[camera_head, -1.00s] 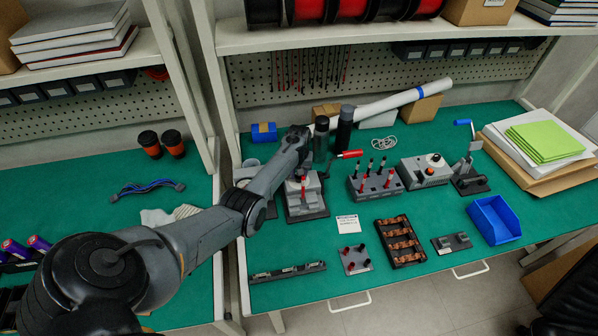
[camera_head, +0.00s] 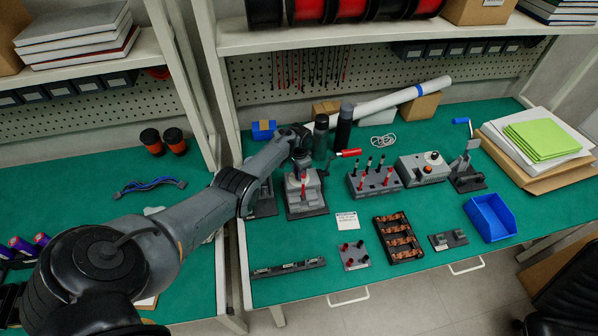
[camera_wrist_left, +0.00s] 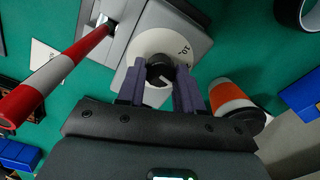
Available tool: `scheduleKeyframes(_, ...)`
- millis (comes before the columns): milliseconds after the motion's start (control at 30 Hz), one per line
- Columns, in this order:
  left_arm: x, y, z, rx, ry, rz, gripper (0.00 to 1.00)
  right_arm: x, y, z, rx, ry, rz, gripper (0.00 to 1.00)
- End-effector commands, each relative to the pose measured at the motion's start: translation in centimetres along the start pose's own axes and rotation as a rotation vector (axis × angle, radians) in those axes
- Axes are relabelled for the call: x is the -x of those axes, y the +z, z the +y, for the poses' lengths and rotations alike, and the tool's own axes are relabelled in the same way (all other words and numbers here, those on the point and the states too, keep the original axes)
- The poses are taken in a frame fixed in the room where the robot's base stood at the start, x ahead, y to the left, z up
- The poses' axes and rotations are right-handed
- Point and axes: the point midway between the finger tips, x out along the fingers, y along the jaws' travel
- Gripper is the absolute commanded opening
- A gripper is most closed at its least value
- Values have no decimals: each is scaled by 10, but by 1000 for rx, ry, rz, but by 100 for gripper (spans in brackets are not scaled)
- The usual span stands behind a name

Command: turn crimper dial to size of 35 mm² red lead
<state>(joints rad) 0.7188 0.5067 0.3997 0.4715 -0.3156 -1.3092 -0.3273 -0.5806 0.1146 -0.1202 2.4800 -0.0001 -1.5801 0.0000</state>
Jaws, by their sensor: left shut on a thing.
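The crimper (camera_head: 306,198) stands on the green bench on a dark base, with a red piece upright at its front. In the left wrist view, its pale round dial plate (camera_wrist_left: 186,42) carries a mark that looks like 10. A black knob (camera_wrist_left: 160,68) with a light pointer line sits at the plate's centre. My left gripper (camera_wrist_left: 163,76) is shut on this knob, one finger on each side. In the head view the left gripper (camera_head: 300,158) is over the crimper's back, partly hidden. Red and black leads (camera_head: 372,178) stand in a grey rack; their sizes are unreadable. My right gripper is out of view.
A red-and-grey rod (camera_wrist_left: 52,78) crosses the wrist view at left. A white card (camera_head: 346,220), copper-part tray (camera_head: 398,238) and blue bin (camera_head: 491,218) lie to the front and right.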

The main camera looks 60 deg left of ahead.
Motion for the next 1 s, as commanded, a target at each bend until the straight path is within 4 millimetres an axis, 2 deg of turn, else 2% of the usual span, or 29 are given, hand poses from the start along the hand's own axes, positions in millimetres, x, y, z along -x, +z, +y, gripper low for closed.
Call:
scheduleKeyframes(333, 0, 0, 0, -146, 0, 1, 5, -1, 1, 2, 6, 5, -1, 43)
scheduleKeyframes(867, 0, 0, 0, -173, -1, 1, 5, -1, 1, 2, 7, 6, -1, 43)
scheduleKeyframes(900, 0, 0, 0, -173, -1, 1, 37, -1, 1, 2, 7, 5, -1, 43)
scheduleKeyframes(1000, 0, 0, 0, -172, -1, 1, 52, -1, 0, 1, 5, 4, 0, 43)
